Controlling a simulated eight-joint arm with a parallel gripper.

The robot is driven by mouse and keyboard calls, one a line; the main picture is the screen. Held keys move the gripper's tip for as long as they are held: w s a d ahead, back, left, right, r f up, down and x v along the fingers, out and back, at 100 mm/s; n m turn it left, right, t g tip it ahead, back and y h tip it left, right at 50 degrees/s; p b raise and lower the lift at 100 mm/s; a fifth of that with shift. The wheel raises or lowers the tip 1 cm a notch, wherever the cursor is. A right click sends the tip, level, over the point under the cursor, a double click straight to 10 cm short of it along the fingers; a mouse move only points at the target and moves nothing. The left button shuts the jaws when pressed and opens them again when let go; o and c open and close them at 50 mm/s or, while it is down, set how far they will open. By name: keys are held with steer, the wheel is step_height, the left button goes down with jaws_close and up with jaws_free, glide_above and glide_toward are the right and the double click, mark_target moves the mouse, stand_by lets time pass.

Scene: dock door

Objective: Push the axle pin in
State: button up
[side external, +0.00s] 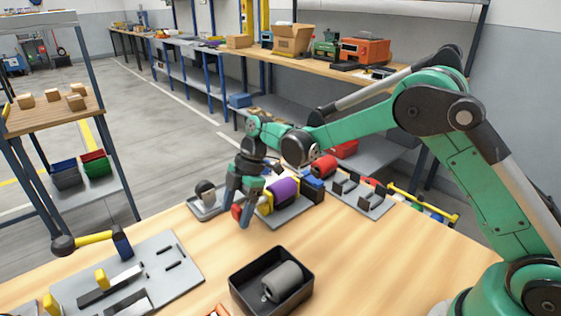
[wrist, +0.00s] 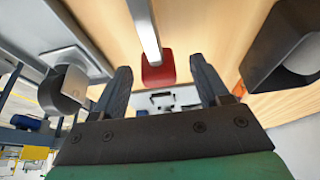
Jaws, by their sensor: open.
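A pin with a red block-shaped head (wrist: 158,70) and a straight silver shank (wrist: 146,28) shows in the wrist view; the shank runs out of the top edge. In the side view the red head (side external: 237,212) is partly covered by my gripper (side external: 241,208). My gripper is open, its fingers pointing down, and the red head shows between the fingertips in the wrist view (wrist: 160,66). I cannot tell whether they touch it. Just right of it stand a yellow bracket (side external: 266,203), a purple roller (side external: 284,190) and a blue block (side external: 313,187) on a grey plate (side external: 290,217).
A black tray (side external: 242,293) holding a grey cylinder (side external: 284,281) stands in front. A grey slotted board (side external: 185,276) with yellow-handled parts lies front left. A plate with dark brackets (side external: 372,203) and a red roller (side external: 323,166) are behind right.

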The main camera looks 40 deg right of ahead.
jaws_close()
stand_by(1.3)
